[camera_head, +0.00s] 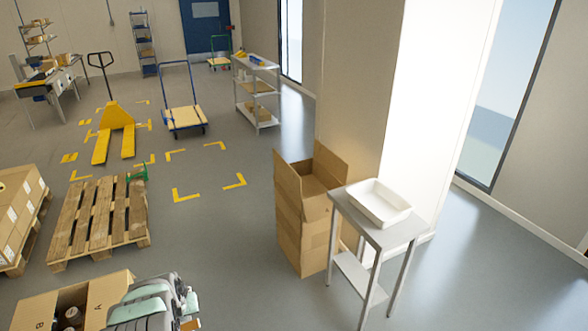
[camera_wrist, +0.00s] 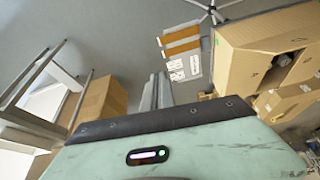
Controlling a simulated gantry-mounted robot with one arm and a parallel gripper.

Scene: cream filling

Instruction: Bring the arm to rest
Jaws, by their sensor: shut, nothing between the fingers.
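My arm, mint green and grey, shows at the bottom left of the head view, above the floor and beside a cardboard box. My gripper (camera_wrist: 157,88) shows in the wrist view as two narrow grey fingers close together beyond the dark edge of my wrist. It is shut and empty, with grey floor behind the fingertips. In the head view the fingers cannot be made out.
An open cardboard box (camera_head: 39,311) lies close to my arm. A metal table (camera_head: 376,236) with a white tray (camera_head: 356,206) and a tall open carton (camera_head: 301,236) stand right. A wooden pallet (camera_head: 88,219) lies left. Central floor is clear.

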